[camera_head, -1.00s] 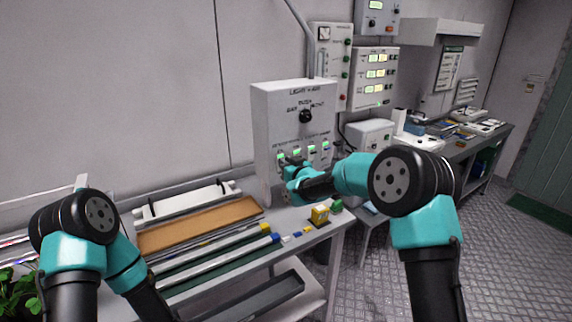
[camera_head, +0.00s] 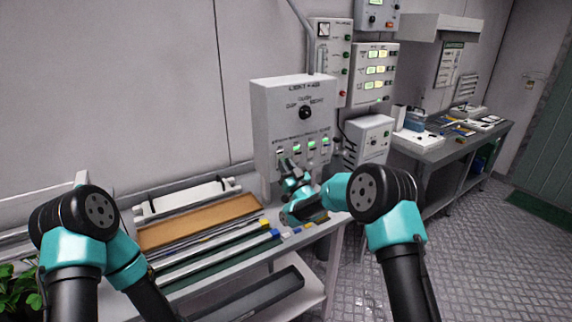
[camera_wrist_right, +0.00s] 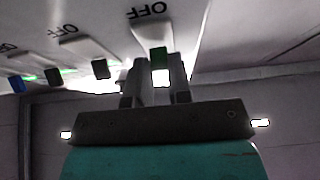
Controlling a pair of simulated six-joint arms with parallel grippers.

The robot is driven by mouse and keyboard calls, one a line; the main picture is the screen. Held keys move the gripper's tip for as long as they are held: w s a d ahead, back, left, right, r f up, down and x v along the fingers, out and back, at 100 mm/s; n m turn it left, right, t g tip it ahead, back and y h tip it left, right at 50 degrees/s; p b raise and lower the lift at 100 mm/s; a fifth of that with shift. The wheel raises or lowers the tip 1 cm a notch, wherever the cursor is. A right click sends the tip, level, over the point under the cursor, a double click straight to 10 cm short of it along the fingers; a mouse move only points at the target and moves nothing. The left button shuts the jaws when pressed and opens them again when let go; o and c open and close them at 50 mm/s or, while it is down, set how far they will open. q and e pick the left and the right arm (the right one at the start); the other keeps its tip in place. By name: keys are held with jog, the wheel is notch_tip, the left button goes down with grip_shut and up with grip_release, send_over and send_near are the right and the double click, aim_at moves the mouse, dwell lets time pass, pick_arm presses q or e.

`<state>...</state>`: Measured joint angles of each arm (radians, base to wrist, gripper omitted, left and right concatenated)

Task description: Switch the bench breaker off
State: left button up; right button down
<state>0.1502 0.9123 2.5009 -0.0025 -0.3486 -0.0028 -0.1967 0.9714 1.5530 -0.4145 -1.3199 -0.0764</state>
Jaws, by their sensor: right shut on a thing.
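The grey-white panel box (camera_head: 264,112) stands upright at the back of the bench, with a round dark selector knob (camera_head: 305,112) and a row of small breakers below it. My right gripper (camera_head: 285,167) is at the leftmost breaker, low on the panel face. The lever's lower part is hidden between the fingers. Breaker names are unreadable. My left gripper is out of view.
A brown board (camera_head: 195,226), a white roller (camera_head: 185,197) and several long rods lie on the bench left of the panel. Small coloured blocks lie near my right wrist. Other instrument boxes (camera_head: 372,72) hang to the right. Patterned floor (camera_head: 475,240) lies open at right.

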jog(key=shift+f+t+y, duration=0.3)
jog(key=shift+t, duration=0.2)
jog(key=c, duration=1)
grip_release()
jog(key=shift+c, duration=0.2)
jog(key=v, duration=1.7)
jog(key=shift+f, duration=0.2)
